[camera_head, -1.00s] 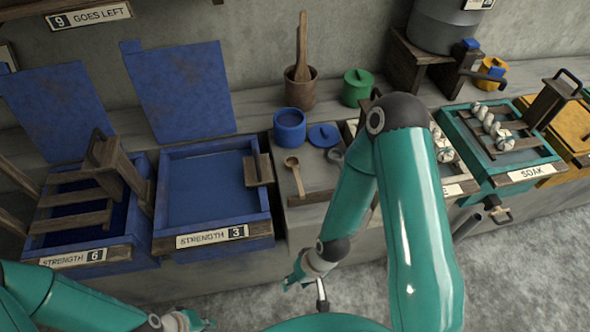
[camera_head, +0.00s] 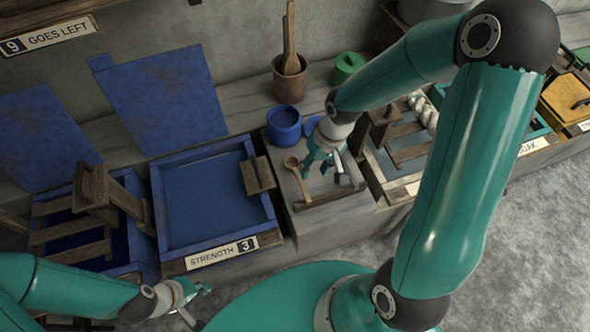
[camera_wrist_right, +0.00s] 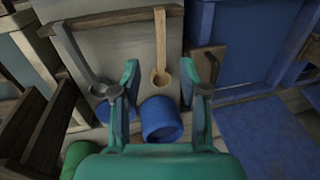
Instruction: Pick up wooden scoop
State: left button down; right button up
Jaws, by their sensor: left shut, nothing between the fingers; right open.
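The wooden scoop (camera_head: 297,177) lies on the grey bench between the blue tray and the right-hand trays. In the right wrist view the scoop (camera_wrist_right: 160,55) shows with its bowl low and its handle pointing up. My right gripper (camera_head: 322,168) is just right of the scoop's bowl in the head view. In the wrist view its two fingers are spread, and the bowl appears between them; the scoop does not look gripped. The height of the fingers above it is hard to tell. My left gripper (camera_head: 201,291) is shut and empty at the lower left, away from the scoop.
A blue pot (camera_head: 284,125) stands right behind the scoop. A metal ladle (camera_wrist_right: 102,90) lies beside it. The blue Strength 3 tray (camera_head: 215,200) is at left, with a wooden handle. A wooden pot with sticks (camera_head: 290,80) and a green pot (camera_head: 348,66) stand behind.

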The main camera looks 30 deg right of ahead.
aim_at(305, 190)
jog(key=f, duration=0.2)
jog(key=a+f, duration=0.1)
jog(key=f, duration=0.2)
jog(key=f+b, duration=0.1)
jog(key=f, duration=0.2)
jog(key=shift+w+a, duration=0.25)
jog(key=f, duration=0.1)
jog(key=f+b, duration=0.1)
jog(key=f, duration=0.2)
jog(key=shift+w+a+f, duration=0.1)
jog(key=shift+w+a, duration=0.15)
jog(key=shift+a, duration=0.15)
grip_shut()
